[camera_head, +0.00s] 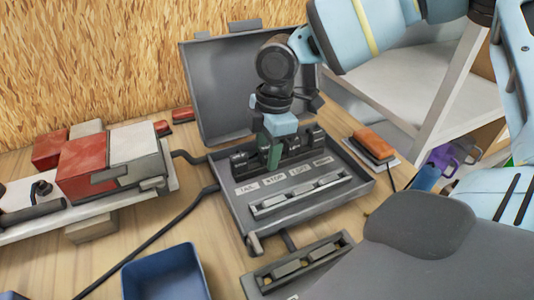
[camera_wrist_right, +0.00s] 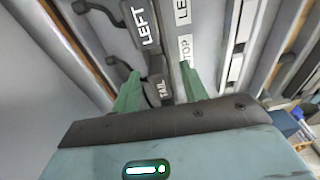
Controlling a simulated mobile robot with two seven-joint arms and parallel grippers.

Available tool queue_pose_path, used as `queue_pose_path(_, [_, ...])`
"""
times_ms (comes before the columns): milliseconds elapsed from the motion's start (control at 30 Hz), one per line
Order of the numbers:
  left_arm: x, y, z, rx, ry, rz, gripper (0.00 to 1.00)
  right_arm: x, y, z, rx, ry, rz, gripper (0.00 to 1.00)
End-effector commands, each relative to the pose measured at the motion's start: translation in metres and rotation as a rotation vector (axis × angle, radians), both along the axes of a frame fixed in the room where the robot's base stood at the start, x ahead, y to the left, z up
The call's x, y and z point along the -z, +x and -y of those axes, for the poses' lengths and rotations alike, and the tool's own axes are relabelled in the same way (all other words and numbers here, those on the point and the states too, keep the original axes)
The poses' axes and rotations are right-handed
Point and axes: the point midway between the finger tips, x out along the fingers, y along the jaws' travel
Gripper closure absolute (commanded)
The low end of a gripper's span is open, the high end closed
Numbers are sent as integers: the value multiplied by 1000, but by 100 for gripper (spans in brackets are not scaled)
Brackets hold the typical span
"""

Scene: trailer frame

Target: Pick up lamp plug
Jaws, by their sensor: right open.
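An open grey case (camera_head: 340,194) holds a row of dark plugs behind white labels reading TAIL, STOP, LEFT and RIGHT. My right gripper (camera_head: 269,158) reaches down into the case at this row, its green fingers partly hiding the plugs. In the right wrist view the fingers (camera_wrist_right: 160,90) are open. Another dark plug marked LEFT (camera_wrist_right: 145,28) lies beyond the fingertips. The leftmost plug (camera_head: 239,161) shows beside the gripper in the head view. My left gripper is out of view.
The raised lid (camera_head: 215,90) stands behind my right gripper. A trailer frame with red and white lamp blocks (camera_head: 95,165) is at left, with black cables running to the case. A blue bin (camera_head: 165,275) stands in front. An orange lamp (camera_head: 373,143) lies right of the case.

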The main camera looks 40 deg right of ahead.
Motion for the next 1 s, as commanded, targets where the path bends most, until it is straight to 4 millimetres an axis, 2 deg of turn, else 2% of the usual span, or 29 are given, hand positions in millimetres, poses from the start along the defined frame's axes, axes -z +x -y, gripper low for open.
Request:
queue_pose_path(100, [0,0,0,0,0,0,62,0,0,0,0,0,0,56])
queue_pose_path(433, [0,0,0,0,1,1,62,0,0,0,0,0,0,100])
queue_pose_path(667, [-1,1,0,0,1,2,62,-1,0,0,0,1,0,100])
queue_pose_path(767, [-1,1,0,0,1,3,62,-8,0,0,0,1,2,100])
queue_pose_path(1000, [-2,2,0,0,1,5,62,-48,1,0,0,2,5,100])
